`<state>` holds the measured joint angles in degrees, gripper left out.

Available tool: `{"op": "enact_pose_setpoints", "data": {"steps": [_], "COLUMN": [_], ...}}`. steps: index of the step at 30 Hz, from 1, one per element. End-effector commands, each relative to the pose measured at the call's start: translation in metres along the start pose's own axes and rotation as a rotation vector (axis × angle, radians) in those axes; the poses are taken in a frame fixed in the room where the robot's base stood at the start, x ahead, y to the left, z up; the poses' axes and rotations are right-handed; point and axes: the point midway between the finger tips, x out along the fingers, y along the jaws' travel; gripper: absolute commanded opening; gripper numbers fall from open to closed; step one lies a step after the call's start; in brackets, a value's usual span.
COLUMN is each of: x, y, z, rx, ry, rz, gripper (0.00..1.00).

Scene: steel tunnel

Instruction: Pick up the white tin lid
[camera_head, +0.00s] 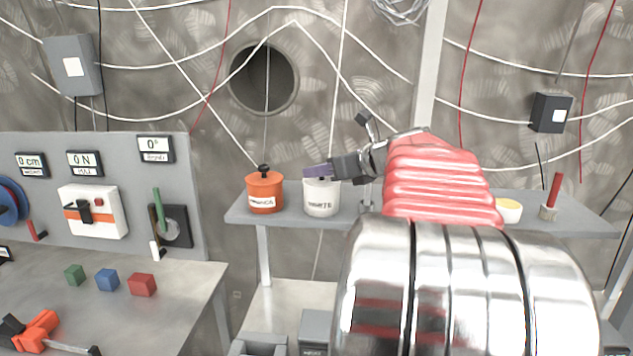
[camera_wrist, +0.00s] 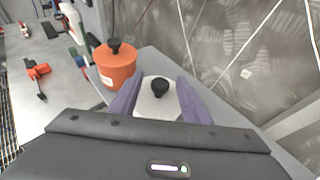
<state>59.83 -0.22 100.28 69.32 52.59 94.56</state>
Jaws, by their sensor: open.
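The white tin (camera_head: 321,199) stands upright on the grey shelf, right of the orange tin (camera_head: 265,193). In the wrist view the white lid (camera_wrist: 157,101) with its black knob (camera_wrist: 159,84) lies between the two purple fingers of my gripper (camera_wrist: 156,95). In the head view my gripper (camera_head: 318,172) is at the top of the white tin and hides its lid there. The fingers are open, one on each side of the lid. I cannot tell whether they touch it.
The orange tin also shows close by on the left in the wrist view (camera_wrist: 116,70), with a black knob on its lid. A yellow-topped white pot (camera_head: 508,211) and a red-handled thing (camera_head: 552,197) stand farther right on the shelf (camera_head: 585,224). The wall with white cables is behind.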

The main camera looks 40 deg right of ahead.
Motion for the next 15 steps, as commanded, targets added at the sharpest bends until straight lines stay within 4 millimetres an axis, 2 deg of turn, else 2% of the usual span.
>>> {"op": "enact_pose_setpoints", "data": {"steps": [4, 15], "x": [0.0101, 0.0101], "y": [0.0002, -0.0001], "z": [0.0001, 0.0], "rx": [-0.001, -0.001], "ry": [0.0, 0.0], "rz": [0.0, -0.001], "gripper": [0.43, 0.43]}}
